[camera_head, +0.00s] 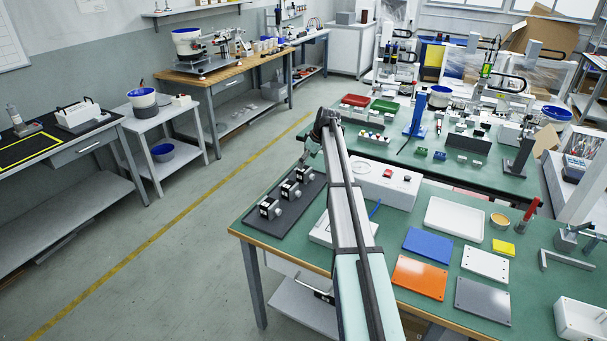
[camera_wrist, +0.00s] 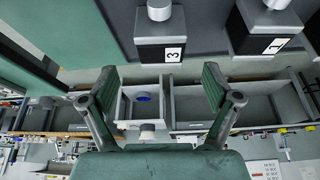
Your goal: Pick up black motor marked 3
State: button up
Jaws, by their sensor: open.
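The black motor marked 3 (camera_wrist: 160,52) shows at the top middle of the wrist view, with a white label and a silver cylindrical end. My gripper (camera_wrist: 159,82) is open and empty. Its two fingers are spread wide, and the motor lies beyond the gap between them, apart from both. In the head view my gripper (camera_head: 308,156) is small, at the far end of the dark tray (camera_head: 255,228). Three black motors stand there in a row: near (camera_head: 269,208), middle (camera_head: 289,190) and far (camera_head: 304,175). Their numbers are too small to read in that view.
A black motor marked 1 (camera_wrist: 262,42) is close to the right of motor 3 in the wrist view. A white box (camera_head: 385,184) stands right of the tray on the green table. Coloured plates, including an orange plate (camera_head: 419,277), lie farther right.

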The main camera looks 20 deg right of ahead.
aim_at(304, 168)
jog(key=shift+p+x, duration=0.7)
jog(key=shift+x, duration=3.05)
jog(key=shift+s+d, duration=0.1)
jog(key=shift+s, duration=0.1)
jog(key=c, duration=1.6)
grip_shut()
